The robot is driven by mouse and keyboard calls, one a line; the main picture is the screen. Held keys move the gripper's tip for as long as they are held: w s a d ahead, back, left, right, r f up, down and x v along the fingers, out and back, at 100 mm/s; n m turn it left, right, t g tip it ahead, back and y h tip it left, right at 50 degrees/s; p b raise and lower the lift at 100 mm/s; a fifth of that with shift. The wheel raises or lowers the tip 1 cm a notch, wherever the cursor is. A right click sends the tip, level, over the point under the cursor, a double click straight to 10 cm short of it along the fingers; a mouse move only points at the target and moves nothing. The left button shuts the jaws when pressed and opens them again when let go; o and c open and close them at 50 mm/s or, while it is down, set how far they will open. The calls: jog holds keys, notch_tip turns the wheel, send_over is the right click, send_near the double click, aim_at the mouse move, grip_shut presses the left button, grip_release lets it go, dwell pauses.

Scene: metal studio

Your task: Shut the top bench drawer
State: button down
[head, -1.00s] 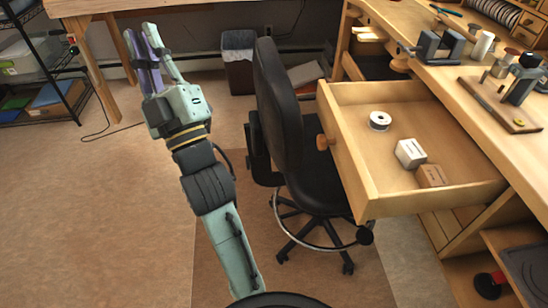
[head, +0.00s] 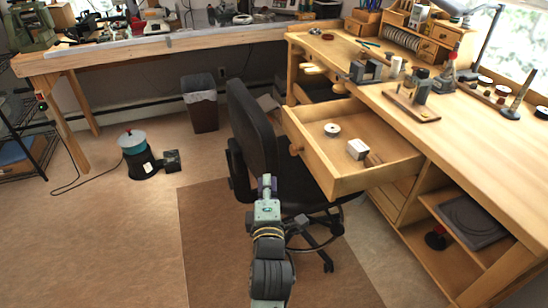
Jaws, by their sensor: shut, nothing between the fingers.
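The top bench drawer (head: 330,187) is pulled out from the wooden workbench (head: 465,130). Its round wooden knob (head: 296,149) is on the front panel, facing left. Inside lie a white spool (head: 332,130), a white box (head: 357,149) and a brown box (head: 374,160). My gripper (head: 267,180) is shut and empty. In the picture it is left of and below the drawer front, in front of the black chair. It appears apart from the drawer, though its exact distance is unclear.
A black swivel chair (head: 255,132) stands close to the drawer front. A waste bin (head: 200,104) is behind it. A round machine with a teal top (head: 138,153) sits on the floor at left. The floor at the lower left is clear.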

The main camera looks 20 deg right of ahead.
jog(key=b+x, duration=0.1)
jog(key=b, duration=0.2)
jog(key=b+x, duration=0.2)
jog(key=b, duration=0.1)
jog(key=b+x, duration=0.1)
jog(key=b, duration=0.2)
jog(key=shift+w+f, duration=0.2)
jog(key=shift+f, duration=0.1)
jog(key=b, duration=0.4)
jog(key=x, duration=0.1)
jog(key=p+x, duration=0.1)
jog(key=x, duration=0.3)
jog(key=shift+w+d+r+p, duration=0.2)
jog(key=shift+d+r+p, duration=0.1)
jog(key=shift+r, duration=0.1)
jog(key=shift+s+d, duration=0.15)
jog(key=shift+d, duration=1.6)
